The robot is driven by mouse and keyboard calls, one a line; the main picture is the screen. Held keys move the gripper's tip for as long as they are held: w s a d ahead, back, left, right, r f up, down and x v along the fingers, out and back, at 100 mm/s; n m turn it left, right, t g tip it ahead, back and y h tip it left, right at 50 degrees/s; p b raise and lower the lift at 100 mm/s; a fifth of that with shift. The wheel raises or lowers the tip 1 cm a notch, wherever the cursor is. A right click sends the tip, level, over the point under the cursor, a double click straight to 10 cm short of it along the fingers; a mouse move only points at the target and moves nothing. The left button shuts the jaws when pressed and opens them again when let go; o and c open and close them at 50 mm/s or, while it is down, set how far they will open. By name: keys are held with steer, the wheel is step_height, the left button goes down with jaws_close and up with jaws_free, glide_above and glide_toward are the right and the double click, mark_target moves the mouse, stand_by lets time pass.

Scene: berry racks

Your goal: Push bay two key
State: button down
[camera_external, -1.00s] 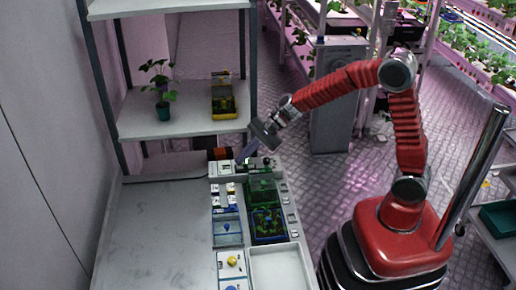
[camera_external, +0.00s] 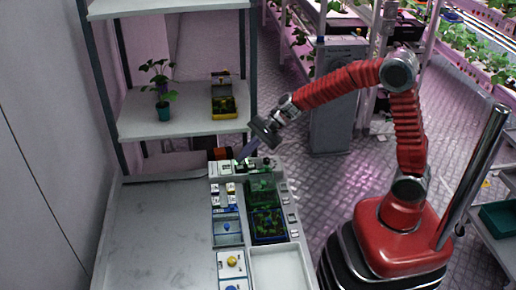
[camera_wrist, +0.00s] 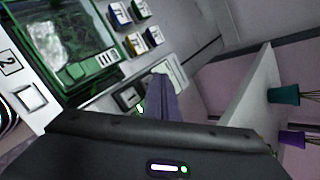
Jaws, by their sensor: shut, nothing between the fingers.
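In the wrist view a pale square key (camera_wrist: 30,97) sits on the panel at the left, beside a plate marked 2 (camera_wrist: 8,62). My gripper (camera_wrist: 166,98) shows as a dark body along the bottom with closed grey-purple fingers. It is empty and apart from the key marked 2, which lies to its left. In the external view my gripper (camera_external: 246,153) hangs over the far end of the bench panel. Its exact contact with the panel there cannot be told.
A green clear-lidded box (camera_wrist: 60,45) lies beside the keys. A column of small keys and plates (camera_external: 292,217) runs along the panel's right side. A shelf (camera_external: 180,122) with a potted plant (camera_external: 161,88) stands behind. The bench's left part (camera_external: 155,230) is clear.

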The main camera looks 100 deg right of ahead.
steer(key=shift+r, duration=0.15)
steer(key=shift+r, duration=2.95)
